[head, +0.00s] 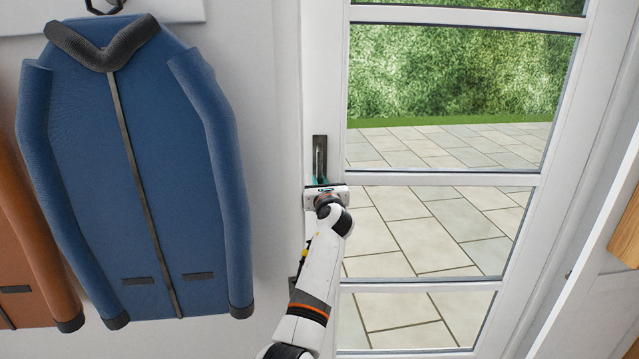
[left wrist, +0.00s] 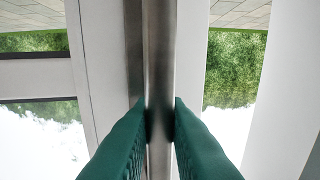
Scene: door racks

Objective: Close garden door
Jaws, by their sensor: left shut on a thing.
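The garden door (head: 440,179) is white-framed with several glass panes. Its dark handle plate (head: 320,148) is on the left stile. My left gripper (head: 322,186) is at the handle, and its white body hides the lower part of it. In the left wrist view, the green fingers (left wrist: 161,112) close from both sides on a grey metal handle bar (left wrist: 160,50). In that view a strip of hedge shows right of the bar between pale uprights. I cannot tell for sure how far the door stands from its frame. My right gripper is not in view.
A blue jacket (head: 150,170) hangs on the wall left of the door, with a brown garment (head: 25,250) beyond it. Paving (head: 430,230) and a hedge (head: 455,75) show through the glass. A white unit with wood-coloured parts (head: 590,310) stands at the lower right.

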